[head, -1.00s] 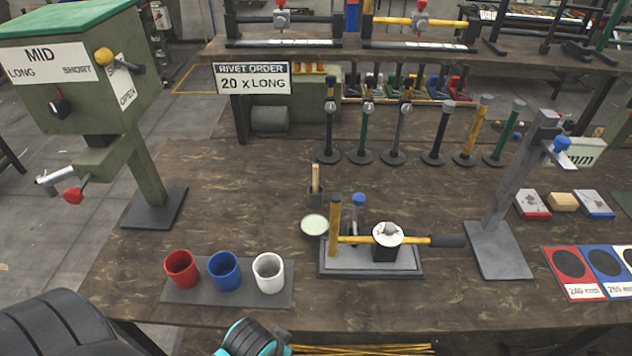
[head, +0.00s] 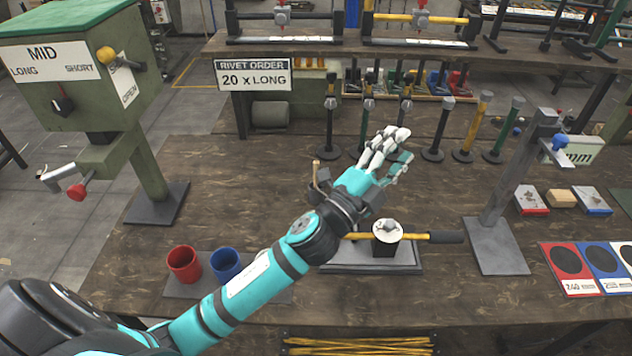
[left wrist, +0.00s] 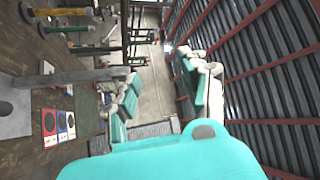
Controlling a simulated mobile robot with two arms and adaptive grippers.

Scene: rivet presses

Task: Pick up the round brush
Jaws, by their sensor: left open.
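The round brush is most likely the upright wooden handle (head: 316,173) in the middle of the bench in the head view. Its lower end and its small dark holder are mostly hidden behind my left arm. My left gripper (head: 391,150) is open and empty above the bench, to the right of the handle and apart from it. Its fingers point up and to the right. In the left wrist view the open fingers (left wrist: 160,85) have nothing between them, and the brush does not show there. My right gripper is not in view.
A small press with a yellow lever (head: 448,237) stands just below the gripper in the picture. A red cup (head: 184,264) and a blue cup (head: 225,264) sit at the left front. Several upright posts on round bases, such as the green one (head: 508,130), stand behind.

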